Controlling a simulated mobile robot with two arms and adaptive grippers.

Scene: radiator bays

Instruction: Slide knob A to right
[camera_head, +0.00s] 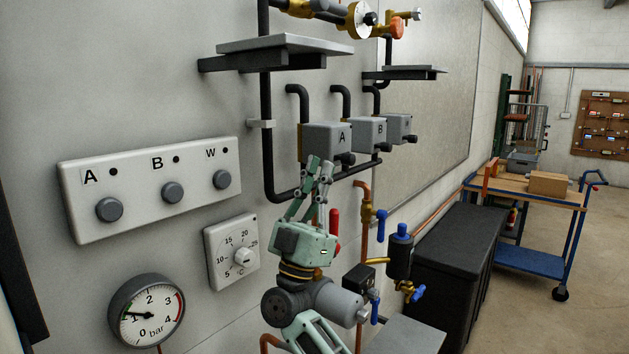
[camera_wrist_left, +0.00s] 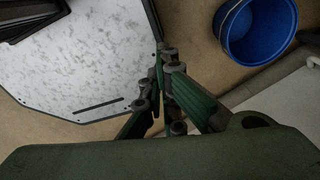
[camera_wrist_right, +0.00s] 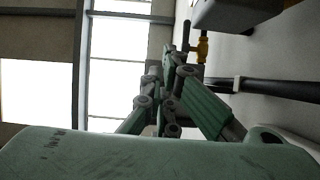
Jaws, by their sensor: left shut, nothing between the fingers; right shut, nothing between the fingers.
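The grey box labelled A (camera_head: 325,138) is on the wall, with a dark knob (camera_head: 347,158) at its lower right. My right gripper (camera_head: 320,164) is shut and empty. Its fingertips point up just below box A, left of that knob in the picture. I cannot tell whether they touch anything. The right wrist view shows these fingers (camera_wrist_right: 178,55) with a grey box (camera_wrist_right: 235,12) close by at the top. My left gripper (camera_wrist_left: 163,52) is shut and empty in the left wrist view, above the floor, and does not show in the head view.
Similar boxes B (camera_head: 368,133) and W (camera_head: 399,128) stand to the right, near dark pipes (camera_head: 267,165). A white panel (camera_head: 145,215) with round buttons A, B and W is at the left. A shelf (camera_head: 285,46) juts out above. A blue bucket (camera_wrist_left: 258,28) is on the floor.

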